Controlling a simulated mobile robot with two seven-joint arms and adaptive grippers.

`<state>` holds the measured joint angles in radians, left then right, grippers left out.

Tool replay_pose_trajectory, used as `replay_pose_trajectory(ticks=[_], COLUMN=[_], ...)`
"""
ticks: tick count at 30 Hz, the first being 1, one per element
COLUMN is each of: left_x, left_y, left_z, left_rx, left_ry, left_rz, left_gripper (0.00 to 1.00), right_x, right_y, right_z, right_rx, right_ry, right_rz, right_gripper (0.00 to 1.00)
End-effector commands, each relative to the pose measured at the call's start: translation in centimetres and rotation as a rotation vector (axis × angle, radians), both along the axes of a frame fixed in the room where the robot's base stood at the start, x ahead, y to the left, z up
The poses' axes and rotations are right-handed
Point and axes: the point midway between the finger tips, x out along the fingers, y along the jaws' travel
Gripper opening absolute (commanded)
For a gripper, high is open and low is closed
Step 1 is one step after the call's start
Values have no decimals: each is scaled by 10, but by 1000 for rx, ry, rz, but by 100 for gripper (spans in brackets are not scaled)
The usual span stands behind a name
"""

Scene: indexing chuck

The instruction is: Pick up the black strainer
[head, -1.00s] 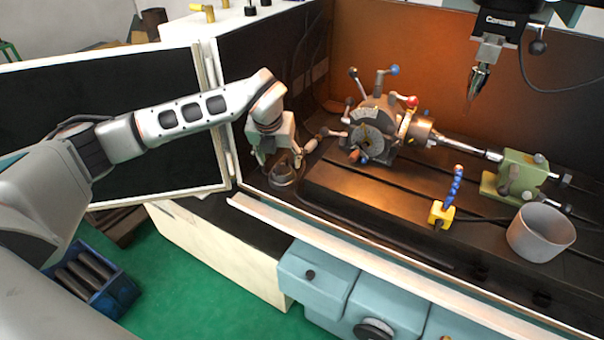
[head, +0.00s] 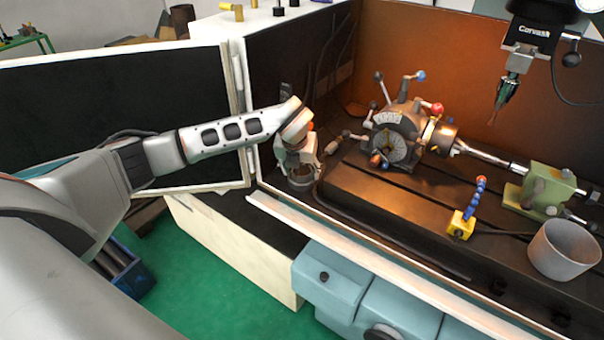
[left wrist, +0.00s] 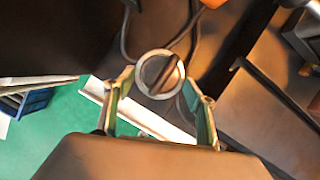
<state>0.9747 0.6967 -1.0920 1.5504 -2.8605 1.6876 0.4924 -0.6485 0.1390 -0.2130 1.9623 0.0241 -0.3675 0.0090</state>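The black strainer (head: 302,181) sits low in the left corner of the machine enclosure. In the left wrist view it shows as a round cup with a pale rim (left wrist: 160,74), seen from above. My left gripper (head: 300,168) points down over it. In the wrist view its fingers (left wrist: 160,82) are spread, with one tip on each side of the rim. Their tips are close to the rim, but I cannot tell whether they touch it. My right gripper is in neither view.
The indexing chuck (head: 400,138) stands right of the gripper on the raised machine bed. A grey cup (head: 563,250), a yellow block with blue hose (head: 461,224) and a green tailstock (head: 540,188) lie farther right. A pale front rail (head: 350,255) borders the enclosure.

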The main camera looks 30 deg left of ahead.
Motion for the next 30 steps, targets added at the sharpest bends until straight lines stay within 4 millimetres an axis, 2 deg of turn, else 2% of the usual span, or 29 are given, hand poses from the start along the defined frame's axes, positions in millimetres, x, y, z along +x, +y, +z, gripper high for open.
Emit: replay_pose_trajectory(ticks=[1,3,4,14,19,23,30], left_x=[0,0,0,0,1,1,2], left_y=[0,0,0,0,0,0,0], left_z=[0,0,0,2,11,28,80], left_rx=[0,0,0,-1,0,-1,0], left_ry=[0,0,0,-1,-3,-4,-6], left_rz=[0,0,0,0,0,0,-1], left_gripper=[38,20,17,17,17,17,17], right_x=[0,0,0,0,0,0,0], right_y=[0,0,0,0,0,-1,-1], right_z=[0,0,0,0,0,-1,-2], right_rx=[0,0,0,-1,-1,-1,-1], right_ry=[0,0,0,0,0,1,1], right_rz=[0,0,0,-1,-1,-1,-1], right_gripper=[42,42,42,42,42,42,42])
